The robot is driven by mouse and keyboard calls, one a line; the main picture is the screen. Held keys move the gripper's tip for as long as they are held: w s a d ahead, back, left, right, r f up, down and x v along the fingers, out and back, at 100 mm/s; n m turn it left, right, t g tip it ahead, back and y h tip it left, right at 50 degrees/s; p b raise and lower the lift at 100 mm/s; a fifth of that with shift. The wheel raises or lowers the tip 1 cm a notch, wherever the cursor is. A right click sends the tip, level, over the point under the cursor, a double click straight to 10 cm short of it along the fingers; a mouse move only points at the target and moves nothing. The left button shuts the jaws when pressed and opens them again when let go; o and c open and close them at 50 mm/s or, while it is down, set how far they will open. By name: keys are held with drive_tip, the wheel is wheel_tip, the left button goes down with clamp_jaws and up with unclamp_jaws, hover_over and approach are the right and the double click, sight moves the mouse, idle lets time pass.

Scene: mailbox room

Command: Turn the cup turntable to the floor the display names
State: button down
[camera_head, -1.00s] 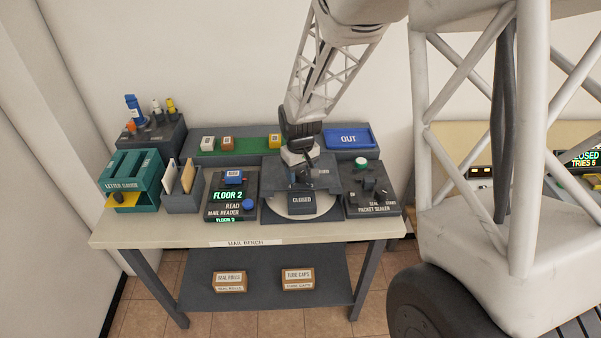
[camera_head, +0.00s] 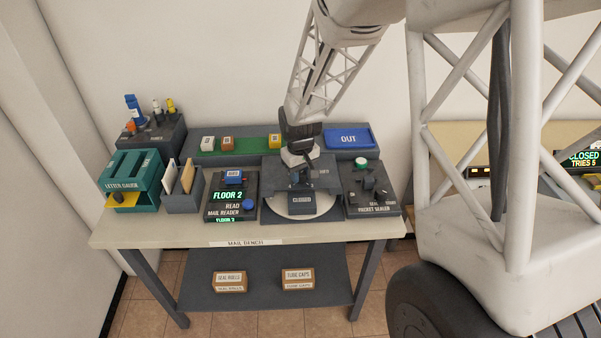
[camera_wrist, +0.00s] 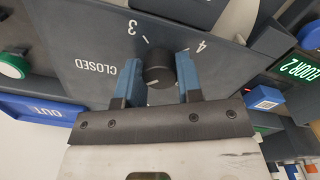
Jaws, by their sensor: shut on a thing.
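The mail reader's display (camera_head: 228,194) reads FLOOR 2; it also shows in the wrist view (camera_wrist: 297,68). The cup turntable (camera_head: 291,211) is a pale disc partly under a dark housing marked CLOSED (camera_head: 302,199). In the wrist view a round black knob (camera_wrist: 159,70) with a white mark stands on the housing's panel. The numbers 3 and 4 are printed around it. My gripper (camera_wrist: 158,88) has its blue fingers on either side of the knob and is shut on it. In the head view my gripper hides the knob.
A packet sealer (camera_head: 372,190) stands close on the right and the mail reader (camera_head: 230,208) on the left. A blue OUT tray (camera_head: 349,138) and a green strip (camera_head: 240,145) with small blocks are behind. The bench's front edge (camera_head: 170,235) is clear.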

drive_tip(key=shift+n, duration=0.5)
drive_tip(key=n, duration=0.3)
drive_tip(key=shift+n, duration=0.3)
drive_tip(key=n, duration=1.3)
drive_tip(key=shift+n, duration=0.3)
drive_tip(key=c, duration=0.8)
unclamp_jaws()
